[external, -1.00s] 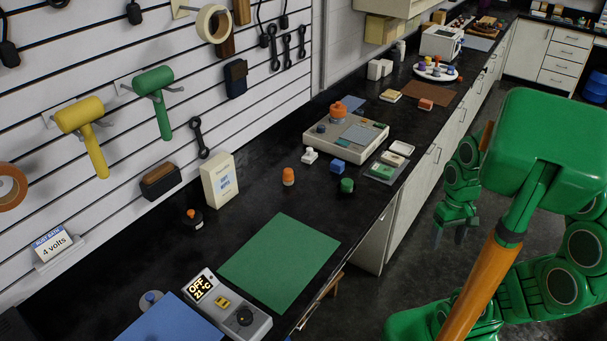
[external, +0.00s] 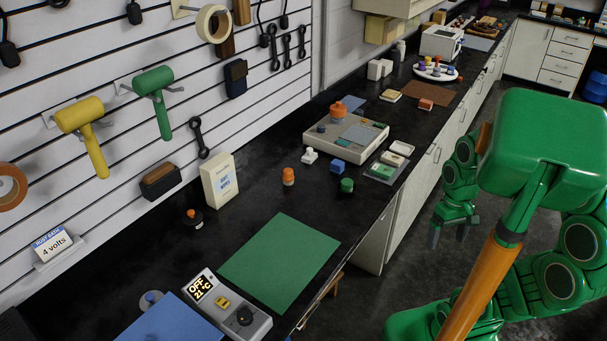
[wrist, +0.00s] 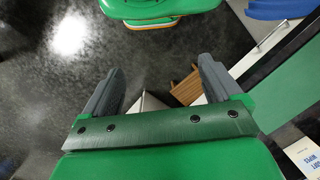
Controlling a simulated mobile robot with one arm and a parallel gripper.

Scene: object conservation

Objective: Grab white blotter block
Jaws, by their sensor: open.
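A small white block with a knob-like top (external: 310,156) stands on the black counter in the external view, in front of the beige device. It looks like the white blotter block, though it is small here. Another white block (external: 402,148) lies by the grey tray at the counter's front edge, and I cannot tell for sure which one is meant. My gripper (external: 447,236) hangs over the floor, right of the counter and well apart from both. In the wrist view its fingers (wrist: 161,67) are spread and empty. No white block is clear in that view.
Blue (external: 338,167), green (external: 347,186) and orange (external: 288,177) small pieces stand near the white one. A beige device (external: 318,148) sits behind them. A green mat (external: 275,262) lies nearer. The counter's front edge lies between my gripper and these things.

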